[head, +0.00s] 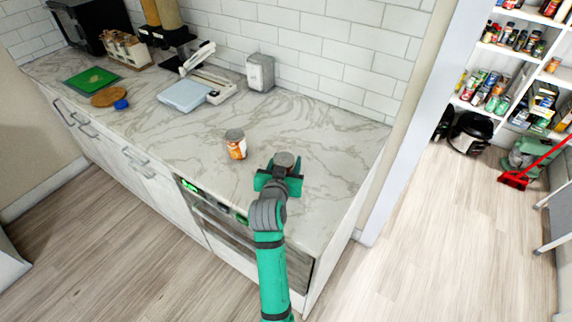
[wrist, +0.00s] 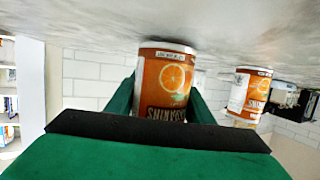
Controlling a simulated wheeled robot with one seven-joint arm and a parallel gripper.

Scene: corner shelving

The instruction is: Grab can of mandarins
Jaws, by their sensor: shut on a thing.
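My gripper (head: 280,172) is over the right part of the marble counter, its green fingers closed on either side of a can. Only the grey top of this can of mandarins (head: 286,159) shows clearly in the head view. In the wrist view, which is upside down, the held can (wrist: 166,84) has an orange label with a fruit slice and partly hidden lettering. Its base is close to the counter; I cannot tell if it touches. A second, similar orange and white can (head: 236,145) stands upright on the counter to the left; it also shows in the wrist view (wrist: 247,94).
The marble counter (head: 330,150) is clear around the cans. A white scale-like device (head: 190,92), a grey box (head: 260,72) and a green board (head: 92,79) are farther back and left. Pantry shelves (head: 515,60) are at the right.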

